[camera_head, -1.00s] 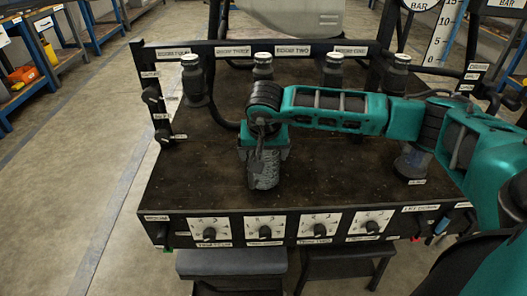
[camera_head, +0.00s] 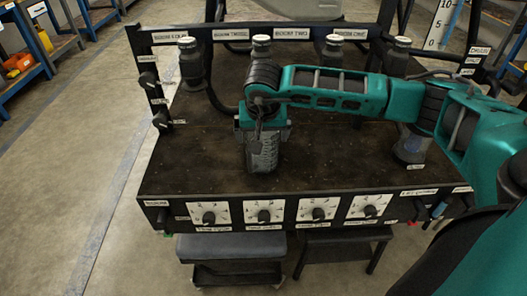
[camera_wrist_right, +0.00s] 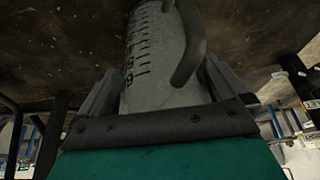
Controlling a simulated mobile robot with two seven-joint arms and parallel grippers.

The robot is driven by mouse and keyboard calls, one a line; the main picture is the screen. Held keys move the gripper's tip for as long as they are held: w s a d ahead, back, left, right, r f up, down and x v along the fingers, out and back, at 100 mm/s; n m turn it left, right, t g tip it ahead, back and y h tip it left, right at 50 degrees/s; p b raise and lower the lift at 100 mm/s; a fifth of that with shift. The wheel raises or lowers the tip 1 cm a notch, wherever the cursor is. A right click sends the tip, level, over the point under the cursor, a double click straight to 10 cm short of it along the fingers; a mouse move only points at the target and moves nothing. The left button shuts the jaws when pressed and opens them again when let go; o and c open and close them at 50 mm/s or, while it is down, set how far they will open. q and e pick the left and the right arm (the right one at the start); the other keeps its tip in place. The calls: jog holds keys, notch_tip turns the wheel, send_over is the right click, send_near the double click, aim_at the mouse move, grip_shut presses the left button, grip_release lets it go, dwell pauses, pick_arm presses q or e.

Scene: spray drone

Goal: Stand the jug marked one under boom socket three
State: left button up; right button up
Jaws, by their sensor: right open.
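My right gripper (camera_head: 262,152) points down over the middle of the dark bench top, in front of boom socket three (camera_head: 261,46). In the right wrist view a pale jug (camera_wrist_right: 158,50) with scale marks and a curved handle stands between its two open fingers (camera_wrist_right: 165,88). I cannot read a number on this jug. In the head view the gripper and arm largely hide it. My left gripper is out of view.
Other boom sockets hang along the back rail: socket four (camera_head: 190,62) at the left, sockets two (camera_head: 333,47) and one (camera_head: 399,55) to the right. Dials (camera_head: 264,212) line the front panel. The left part of the bench top (camera_head: 195,155) is clear.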

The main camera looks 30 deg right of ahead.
jog(key=s+a, duration=0.6)
jog(key=s, duration=0.4)
jog(key=s+a+m+g+y, duration=0.3)
jog(key=s+a+y, duration=0.3)
jog(key=a, duration=0.5)
jog(key=s+a+m+g+y, duration=0.3)
jog(key=s+a+y, duration=0.25)
jog(key=a, duration=0.55)
jog(key=w+a+r+m+t+y, duration=0.1)
jog(key=a+r+m+t+y, duration=0.2)
jog(key=r+m+y, duration=0.3)
jog(key=w+a+r+m+t+y, duration=0.2)
jog(key=a+r+m+y, duration=0.15)
jog(key=r+m, duration=0.4)
jog(key=w+d+f+m+t+h, duration=0.45)
jog(key=m+t, duration=0.25)
jog(key=m, duration=0.6)
jog(key=w+d+f+m+t+h, duration=0.35)
jog(key=d+m+t, duration=0.3)
jog(key=m, duration=0.75)
jog(key=s+d+f+m+g+h, duration=0.2)
jog(key=s+d+f+m+h, duration=0.1)
jog(key=f+m, duration=0.5)
jog(key=s+d+f+m+g+h, duration=0.3)
jog(key=d+f+m+h, duration=0.1)
jog(key=f+m, duration=0.4)
jog(key=shift+s+d+f+h+p, duration=0.3)
jog(key=shift+d+f+h+p, duration=0.1)
jog(key=shift+f, duration=0.55)
